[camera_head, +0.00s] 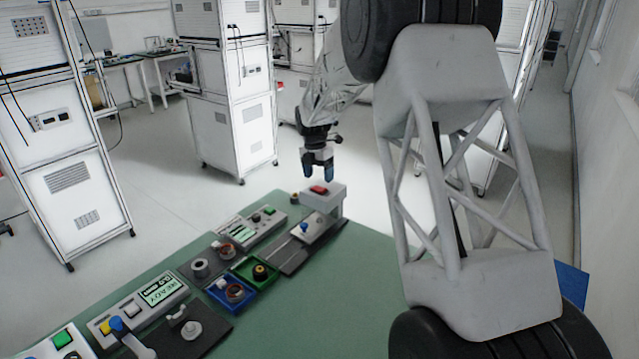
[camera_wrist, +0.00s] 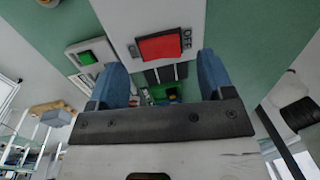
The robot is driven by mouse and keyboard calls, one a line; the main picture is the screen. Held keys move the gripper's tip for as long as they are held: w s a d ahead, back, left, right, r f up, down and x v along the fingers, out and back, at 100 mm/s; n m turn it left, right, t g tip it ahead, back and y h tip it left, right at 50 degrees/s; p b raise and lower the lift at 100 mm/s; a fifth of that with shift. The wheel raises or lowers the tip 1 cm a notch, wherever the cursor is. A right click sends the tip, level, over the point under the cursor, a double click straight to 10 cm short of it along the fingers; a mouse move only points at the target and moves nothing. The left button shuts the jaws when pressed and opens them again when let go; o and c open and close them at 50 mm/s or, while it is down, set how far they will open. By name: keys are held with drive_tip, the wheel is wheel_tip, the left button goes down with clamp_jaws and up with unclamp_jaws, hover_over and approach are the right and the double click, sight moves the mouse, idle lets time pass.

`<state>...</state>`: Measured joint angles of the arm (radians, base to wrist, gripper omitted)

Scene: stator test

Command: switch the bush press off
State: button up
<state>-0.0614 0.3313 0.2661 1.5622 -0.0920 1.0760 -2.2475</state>
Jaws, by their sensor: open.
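The bush press appears to be the light grey housing (camera_head: 338,196) at the far right end of the row on the green bench. A red switch (camera_head: 320,189) sits on its top. In the wrist view the red switch (camera_wrist: 160,47) shows large, with the word OFF beside it. My gripper (camera_head: 318,173) hangs above the switch, fingers pointing down, with a visible gap. In the wrist view its two blue fingers (camera_wrist: 161,62) are apart, one on each side of the red switch in the picture. Nothing is between them.
A control panel (camera_head: 268,211) with a green button stands left of the press. A blue tray (camera_head: 217,298) and a green tray (camera_head: 241,267) hold parts. A READY display panel (camera_head: 138,305) stands farther left. The bench's front right (camera_head: 335,290) is clear.

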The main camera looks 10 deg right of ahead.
sight(320, 187)
drive_tip(key=shift+s+d+f, duration=0.15)
drive_tip(key=shift+f, duration=1.5)
